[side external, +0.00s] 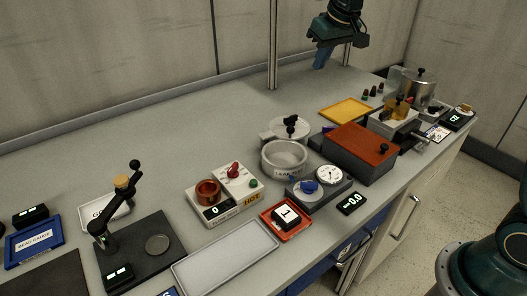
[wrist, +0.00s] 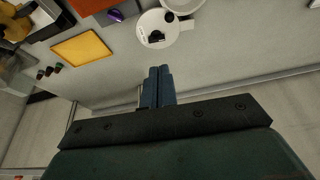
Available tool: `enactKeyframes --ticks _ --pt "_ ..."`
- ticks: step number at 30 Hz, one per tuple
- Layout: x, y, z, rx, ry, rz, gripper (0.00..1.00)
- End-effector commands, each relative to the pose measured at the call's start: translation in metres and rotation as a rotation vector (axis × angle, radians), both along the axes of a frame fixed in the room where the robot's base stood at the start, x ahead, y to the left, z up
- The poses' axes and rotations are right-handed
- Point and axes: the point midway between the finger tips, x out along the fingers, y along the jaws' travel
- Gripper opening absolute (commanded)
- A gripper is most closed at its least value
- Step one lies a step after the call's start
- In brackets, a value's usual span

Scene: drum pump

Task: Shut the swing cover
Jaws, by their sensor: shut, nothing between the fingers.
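The swing cover (side external: 277,128) is a pale round disc with a black knob on it. It sits swung out behind the round clear-walled pot (side external: 284,160), whose mouth looks uncovered. In the wrist view the cover (wrist: 150,22) lies beside the pot (wrist: 184,4), which is cut off by the top edge. My gripper (side external: 320,63) is high above the back of the bench, behind and to the right of the cover. Its blue fingers (wrist: 161,72) are together with nothing between them, apart from the cover.
A red-brown-topped box (side external: 360,150) stands right of the pot, with a yellow tray (side external: 345,109) behind it. A dial gauge unit (side external: 318,188) sits in front. A metal post (side external: 273,45) rises at the back. The bench left of the cover is clear.

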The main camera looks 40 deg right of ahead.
Motion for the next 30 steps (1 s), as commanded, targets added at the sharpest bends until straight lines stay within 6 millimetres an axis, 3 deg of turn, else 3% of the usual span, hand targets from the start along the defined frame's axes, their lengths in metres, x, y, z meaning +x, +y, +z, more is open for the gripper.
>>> enactKeyframes --ticks 6,15,22,30 --pt "0.051 -0.011 -0.033 0.002 0.021 -0.012 0.0" --pt "0.109 -0.026 -0.085 0.004 0.042 -0.027 0.0" --pt "0.132 -0.032 -0.113 0.005 0.05 -0.033 0.0" --pt "0.135 -0.034 -0.118 0.005 0.051 -0.034 0.0"
